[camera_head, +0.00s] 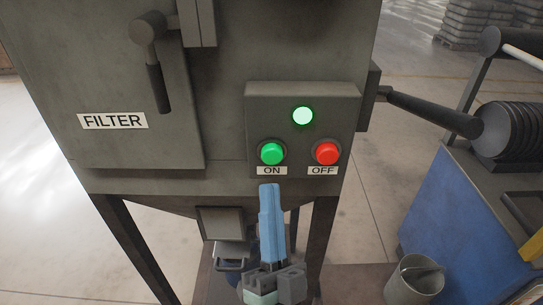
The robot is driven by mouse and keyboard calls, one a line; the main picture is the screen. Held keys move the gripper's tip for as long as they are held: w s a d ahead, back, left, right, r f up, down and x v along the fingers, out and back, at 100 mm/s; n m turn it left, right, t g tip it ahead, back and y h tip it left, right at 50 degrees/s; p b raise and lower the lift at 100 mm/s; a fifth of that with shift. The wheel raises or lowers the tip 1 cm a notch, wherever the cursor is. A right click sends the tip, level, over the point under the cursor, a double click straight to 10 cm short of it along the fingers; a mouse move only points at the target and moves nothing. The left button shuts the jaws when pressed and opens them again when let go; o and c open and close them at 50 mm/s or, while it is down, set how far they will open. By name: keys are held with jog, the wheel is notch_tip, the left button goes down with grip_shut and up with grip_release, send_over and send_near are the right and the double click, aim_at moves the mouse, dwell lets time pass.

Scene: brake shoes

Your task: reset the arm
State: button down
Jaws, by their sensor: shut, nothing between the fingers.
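My gripper (269,188) points up at the bottom centre of the head view, with its blue fingers shut together and nothing between them. Its tip shows just below the ON label, in front of the grey machine cabinet (225,120). A control box (277,100) on the cabinet bears a green ON button (271,152), a red OFF button (326,152) and a lit pale green lamp (302,116). Whether the fingertip touches the cabinet cannot be told from this view.
The cabinet's FILTER door (110,80) has a dark handle (152,60). A metal bucket (414,279) stands at the lower right, beside a blue bench (460,220) with a dark ribbed roll (510,130). Open floor shows at the left.

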dwell(0.3)
notch_tip(320, 180, up, 21)
jog(key=w+d+n+h, duration=0.1)
jog(key=w+n+h, duration=0.1)
jog(key=h, duration=0.2)
jog(key=s+r+n, duration=0.2)
jog(key=s+r, duration=0.1)
jog(key=r, duration=0.3)
jog(key=s+r+n+y, duration=0.1)
jog(key=s+r+n, duration=0.1)
jog(key=r, duration=0.4)
jog(key=shift+s+a, duration=0.45)
jog(key=shift+s, duration=0.35)
